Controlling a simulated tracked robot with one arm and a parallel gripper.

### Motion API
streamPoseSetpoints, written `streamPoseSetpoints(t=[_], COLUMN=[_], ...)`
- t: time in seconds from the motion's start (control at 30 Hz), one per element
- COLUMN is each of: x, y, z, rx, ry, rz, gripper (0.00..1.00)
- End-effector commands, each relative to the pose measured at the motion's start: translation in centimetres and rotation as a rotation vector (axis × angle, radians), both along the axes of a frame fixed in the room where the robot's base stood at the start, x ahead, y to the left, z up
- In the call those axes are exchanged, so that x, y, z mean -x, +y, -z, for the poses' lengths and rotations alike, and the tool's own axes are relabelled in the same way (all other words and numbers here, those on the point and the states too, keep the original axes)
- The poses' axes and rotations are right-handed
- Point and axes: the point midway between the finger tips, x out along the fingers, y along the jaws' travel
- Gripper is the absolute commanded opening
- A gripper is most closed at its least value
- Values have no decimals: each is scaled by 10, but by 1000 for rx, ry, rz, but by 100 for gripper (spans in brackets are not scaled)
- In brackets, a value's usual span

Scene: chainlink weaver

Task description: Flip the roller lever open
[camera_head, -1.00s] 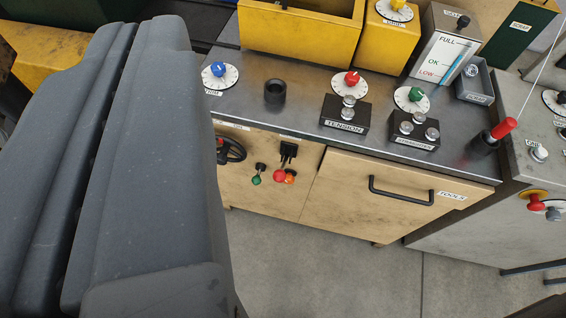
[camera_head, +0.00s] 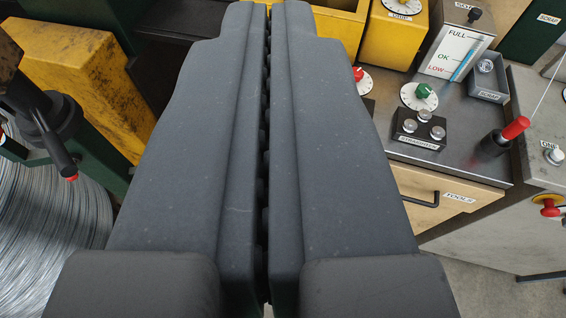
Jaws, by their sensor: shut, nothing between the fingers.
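My gripper (camera_head: 270,8) fills the middle of the view. Its two dark grey fingers point away from me and lie closed together, with only a thin seam between them and nothing held. No label marks the roller lever. A short lever with a red grip (camera_head: 515,128) rises from the right end of the metal bench, beside the straightener block with several silver rollers (camera_head: 418,130). Another dark lever with a red tip (camera_head: 60,155) hangs at the left. I cannot tell which is the roller lever. My fingers are apart from both in the picture.
The metal bench (camera_head: 465,155) has a green dial (camera_head: 423,91), a gauge box (camera_head: 453,50) and a small metal bin (camera_head: 487,80). A grey machine with a red knob (camera_head: 548,203) stands at the right. A large wire coil (camera_head: 45,225) is at lower left. My fingers hide the bench's left part.

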Motion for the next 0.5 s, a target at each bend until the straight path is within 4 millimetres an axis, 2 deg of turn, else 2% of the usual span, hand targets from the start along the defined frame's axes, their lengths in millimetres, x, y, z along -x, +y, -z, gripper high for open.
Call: streamPoseSetpoints(t=[0.13, 0.23, 0.47, 0.5], x=[-19, -45, -112, -122], y=[0, 1, -1, -1], z=[12, 32, 101, 115], rx=[-19, -49, -134, -147], ry=[47, 117, 329, 369], rz=[-2, -1, 21, 27], gripper=[0, 0, 0, 0])
